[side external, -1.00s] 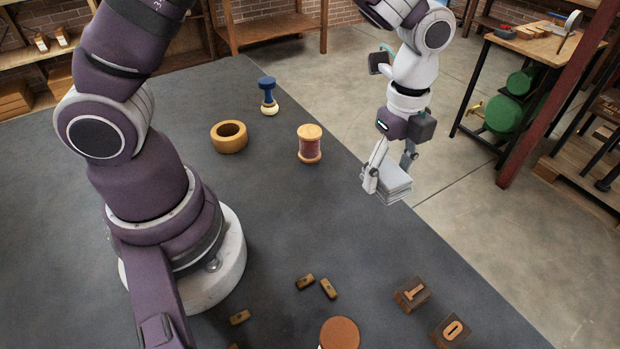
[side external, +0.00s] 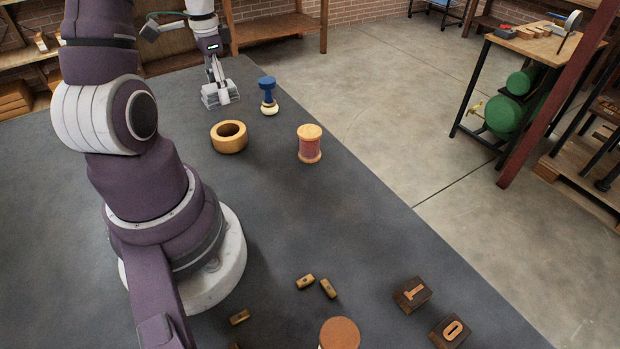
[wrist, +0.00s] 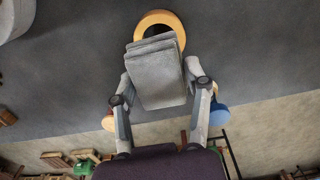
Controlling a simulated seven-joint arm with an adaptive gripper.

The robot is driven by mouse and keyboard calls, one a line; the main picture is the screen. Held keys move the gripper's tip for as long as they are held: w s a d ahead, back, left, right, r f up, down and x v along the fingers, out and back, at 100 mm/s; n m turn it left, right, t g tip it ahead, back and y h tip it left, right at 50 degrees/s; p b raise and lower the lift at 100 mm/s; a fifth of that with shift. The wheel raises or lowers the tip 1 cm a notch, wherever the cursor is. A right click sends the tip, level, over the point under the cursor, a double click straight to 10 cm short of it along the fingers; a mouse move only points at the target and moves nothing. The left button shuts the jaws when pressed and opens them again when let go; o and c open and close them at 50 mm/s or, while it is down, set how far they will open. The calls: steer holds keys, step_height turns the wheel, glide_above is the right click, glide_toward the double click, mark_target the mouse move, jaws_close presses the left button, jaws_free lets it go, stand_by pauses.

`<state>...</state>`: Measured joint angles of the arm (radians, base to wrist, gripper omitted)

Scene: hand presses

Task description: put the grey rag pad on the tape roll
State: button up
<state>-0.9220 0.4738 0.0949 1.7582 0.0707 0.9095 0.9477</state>
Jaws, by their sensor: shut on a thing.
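The grey rag pad (side external: 212,100) is a folded, layered grey block. My gripper (side external: 220,88) is shut on it, with a finger on each side, at the back of the mat. It also shows large in the wrist view (wrist: 160,82), between the two fingers. The tape roll (side external: 229,145) is a thick yellow-orange ring lying flat with its hole up. In the side view it is nearer the camera than the pad, and the two are apart. In the wrist view the pad covers part of the tape roll (wrist: 159,17).
A blue-topped stamp (side external: 267,88) stands close to the right of the pad. A red spool with wooden ends (side external: 310,148) stands right of the tape roll. Small wooden blocks (side external: 411,294) lie near the front. The dark mat (side external: 330,225) is clear in the middle.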

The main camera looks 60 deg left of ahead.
step_height(320, 180, down, 7)
steer(key=shift+r, duration=0.2)
steer(key=shift+f, duration=0.1)
steer(key=o, duration=1)
step_height(320, 180, up, 12)
steer(key=shift+r, duration=0.1)
steer(key=w+d+r+t+y, duration=0.15)
steer(key=w+d+r, duration=0.25)
steer(key=d, duration=0.6)
steer(key=s+d+r+t+h, duration=0.1)
steer(key=d+t, duration=0.3)
steer(key=d, duration=0.8)
steer(key=shift+s+d, duration=0.25)
steer(key=shift+s, duration=0.5)
